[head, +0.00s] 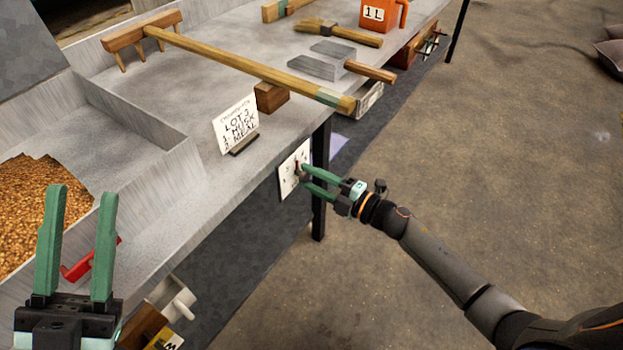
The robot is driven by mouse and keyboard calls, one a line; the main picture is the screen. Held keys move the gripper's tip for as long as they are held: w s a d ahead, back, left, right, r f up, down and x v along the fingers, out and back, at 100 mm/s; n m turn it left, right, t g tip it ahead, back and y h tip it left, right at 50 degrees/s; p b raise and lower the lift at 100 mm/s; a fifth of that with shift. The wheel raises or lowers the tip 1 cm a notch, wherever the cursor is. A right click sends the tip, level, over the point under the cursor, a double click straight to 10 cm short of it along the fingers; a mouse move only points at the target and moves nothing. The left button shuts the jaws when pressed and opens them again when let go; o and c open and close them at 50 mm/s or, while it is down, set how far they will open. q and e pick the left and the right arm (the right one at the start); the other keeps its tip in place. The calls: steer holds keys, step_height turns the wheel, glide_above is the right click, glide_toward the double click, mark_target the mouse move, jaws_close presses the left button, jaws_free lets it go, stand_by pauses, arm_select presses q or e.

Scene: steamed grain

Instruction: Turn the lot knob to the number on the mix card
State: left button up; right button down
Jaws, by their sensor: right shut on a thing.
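The mix card (235,124) stands in a dark holder on the grey bench and reads "LOT 3", with "1 HUSK" and a "MEAL" line below. The lot knob (299,170) sits on a white dial plate (287,183) on the bench's front side. The plate's numbers are too small to read, and the fingers partly hide the knob, so its setting is unclear. My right gripper (306,178) reaches in from the right with its green fingers closed on the knob. My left gripper (80,225) is open and empty, upright at the lower left.
A grain-filled metal bin (130,115) is at left, with a red handle (78,265) near my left gripper. A wooden rake (235,62) lies across the bench.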

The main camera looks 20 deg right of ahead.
arm_select(q)
steer(key=shift+f, duration=0.15)
arm_select(e)
steer(key=shift+n, duration=0.4)
steer(key=shift+c, duration=2.3)
jaws_free()
arm_select(q)
steer(key=shift+w+a+f+n+y+p, duration=0.15)
steer(key=shift+w+f+n+y+p, duration=0.3)
steer(key=shift+w+n+y, duration=0.3)
steer(key=shift+w+a+f+n+y+p, duration=0.1)
steer(key=shift+w+f+n+y+p, duration=0.4)
steer(key=shift+y, duration=0.45)
arm_select(e)
steer(key=v, duration=1.2)
steer(key=shift+s+d, duration=0.2)
arm_select(q)
steer(key=shift+r, duration=0.1)
